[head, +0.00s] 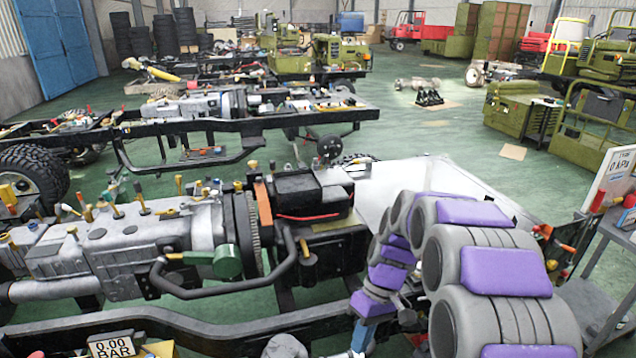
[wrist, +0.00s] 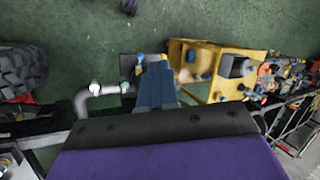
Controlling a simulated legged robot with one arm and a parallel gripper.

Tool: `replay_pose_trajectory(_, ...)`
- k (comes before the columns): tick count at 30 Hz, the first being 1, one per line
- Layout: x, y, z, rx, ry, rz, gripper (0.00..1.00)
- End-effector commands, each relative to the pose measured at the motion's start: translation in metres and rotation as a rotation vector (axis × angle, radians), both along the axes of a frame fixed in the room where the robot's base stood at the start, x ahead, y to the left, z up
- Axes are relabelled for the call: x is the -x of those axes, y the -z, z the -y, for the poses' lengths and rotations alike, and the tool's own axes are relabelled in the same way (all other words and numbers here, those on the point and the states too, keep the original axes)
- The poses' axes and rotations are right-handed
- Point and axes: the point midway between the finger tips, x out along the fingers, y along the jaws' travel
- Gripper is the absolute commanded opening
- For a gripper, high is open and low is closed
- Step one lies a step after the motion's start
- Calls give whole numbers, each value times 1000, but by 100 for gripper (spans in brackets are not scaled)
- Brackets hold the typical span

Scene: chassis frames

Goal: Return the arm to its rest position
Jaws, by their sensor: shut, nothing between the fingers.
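My grey and purple arm is bent in the right half of the head view, rising from the lower right and curving back down over the chassis. My gripper (head: 361,336) hangs low at the bottom of the head view, partly cut off by the frame edge. In the wrist view my gripper (wrist: 156,68) shows as two blue-grey fingers side by side, shut and empty. The fingers point out over the chassis side, near a yellow housing (wrist: 197,60). I cannot tell whether they touch anything.
An engine and gearbox (head: 130,235) on a chassis frame lie left of my arm. A pale flat panel (head: 435,185) lies behind it. A grey cart (head: 605,285) stands close on the right. A tyre (wrist: 22,70) shows in the wrist view. Green floor (head: 400,135) is open farther back.

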Motion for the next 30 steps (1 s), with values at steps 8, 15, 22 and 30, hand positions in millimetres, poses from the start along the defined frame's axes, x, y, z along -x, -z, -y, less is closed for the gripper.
replay_pose_trajectory(8, 68, -45, 8, 124, 124, 17, 0)
replay_pose_trajectory(15, 131, -67, 18, 227, 242, 36, 0)
replay_pose_trajectory(22, 193, -76, 31, 321, 364, 60, 0)
replay_pose_trajectory(30, 251, -73, 44, 401, 498, 99, 0)
